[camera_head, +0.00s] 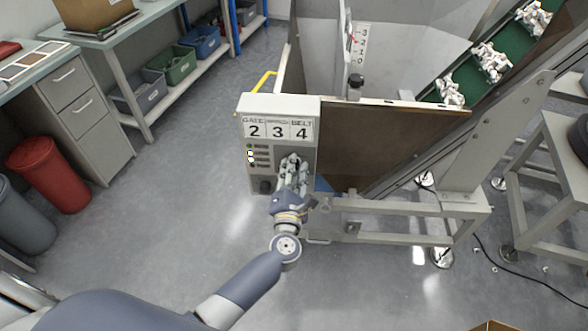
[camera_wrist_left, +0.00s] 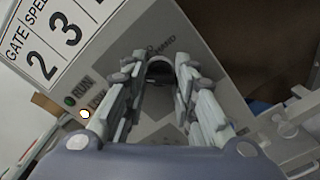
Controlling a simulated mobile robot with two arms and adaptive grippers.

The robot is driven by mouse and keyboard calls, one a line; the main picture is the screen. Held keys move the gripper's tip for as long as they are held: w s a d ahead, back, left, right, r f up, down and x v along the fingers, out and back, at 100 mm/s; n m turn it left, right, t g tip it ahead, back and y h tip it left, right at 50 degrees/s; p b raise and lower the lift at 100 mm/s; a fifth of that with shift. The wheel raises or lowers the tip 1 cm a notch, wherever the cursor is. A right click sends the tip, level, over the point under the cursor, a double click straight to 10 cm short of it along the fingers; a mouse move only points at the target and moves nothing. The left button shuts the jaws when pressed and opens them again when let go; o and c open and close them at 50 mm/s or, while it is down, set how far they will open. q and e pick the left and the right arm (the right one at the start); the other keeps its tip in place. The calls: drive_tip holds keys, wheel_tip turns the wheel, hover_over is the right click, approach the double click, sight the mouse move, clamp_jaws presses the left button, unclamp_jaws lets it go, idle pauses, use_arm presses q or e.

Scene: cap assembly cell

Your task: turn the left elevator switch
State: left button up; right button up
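A dark knob (camera_head: 265,186) shows at the panel's lower left. My left gripper (camera_head: 294,162) is at the panel's right half and covers what lies there. In the left wrist view my left gripper (camera_wrist_left: 160,75) has its fingers apart, pointing at the panel. A dark rounded shape lies between the tips, near a partly hidden "HAND" label; I cannot tell whether they touch it. My right gripper is not in view.
The brown-sided hopper (camera_head: 390,145) stands right of the box, with a green conveyor (camera_head: 467,92) of white parts rising behind. A grey frame rail (camera_head: 400,203) runs beside my left wrist. A red bin (camera_head: 48,172) stands at left. The floor between is clear.

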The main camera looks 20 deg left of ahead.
use_arm(q)
drive_tip(key=shift+f+m+p, duration=0.15)
drive_tip(key=shift+m+p, duration=4.15)
drive_tip(key=shift+m, duration=4.6)
drive_tip(key=o, duration=1)
drive_tip(key=shift+o, duration=0.3)
